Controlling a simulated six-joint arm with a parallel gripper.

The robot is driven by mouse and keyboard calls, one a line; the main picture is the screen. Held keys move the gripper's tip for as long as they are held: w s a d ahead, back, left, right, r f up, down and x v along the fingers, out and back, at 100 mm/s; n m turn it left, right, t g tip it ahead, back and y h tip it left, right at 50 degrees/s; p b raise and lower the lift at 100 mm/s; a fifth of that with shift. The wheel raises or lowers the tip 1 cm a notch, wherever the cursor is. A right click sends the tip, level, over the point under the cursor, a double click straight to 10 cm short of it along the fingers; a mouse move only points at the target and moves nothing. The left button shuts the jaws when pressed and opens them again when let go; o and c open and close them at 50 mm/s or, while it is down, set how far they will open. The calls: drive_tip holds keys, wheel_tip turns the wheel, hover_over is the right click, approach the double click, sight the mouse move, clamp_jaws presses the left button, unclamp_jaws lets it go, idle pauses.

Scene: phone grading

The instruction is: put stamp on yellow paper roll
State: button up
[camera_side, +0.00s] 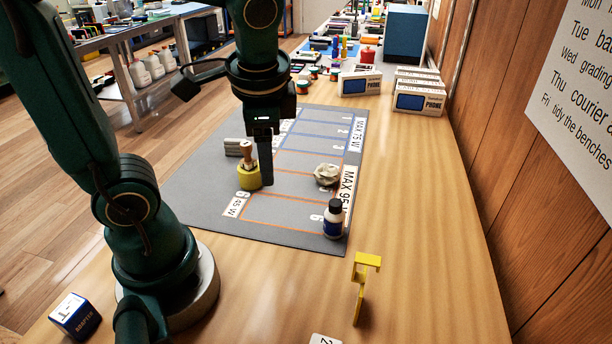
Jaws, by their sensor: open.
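The yellow paper roll (249,179) stands on the grey mat (205,190), left of its middle. A stamp with a brown wooden handle (248,158) is upright over the roll and appears to rest on its top; the contact is too small to see clearly. My gripper (263,170) is open and low over the mat. One dark finger reaches down just right of the stamp and roll. The other finger cannot be made out clearly. I see no clear hold on the stamp.
A grey block (232,147) lies behind the stamp. A crumpled pale lump (327,174) and a dark-capped bottle (334,220) are on the mat's right side. A yellow bracket (363,285) stands in front. Phone boxes (418,98) are at the back right.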

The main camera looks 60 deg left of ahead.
drive_tip(key=s+d+n+t+h, duration=0.2)
drive_tip(key=d+n+t+h, duration=0.1)
drive_tip(key=d+n+t, duration=0.1)
drive_tip(key=shift+s+d+r+n, duration=0.2)
drive_tip(key=shift+s+d+n, duration=0.1)
drive_tip(key=shift+d, duration=0.45)
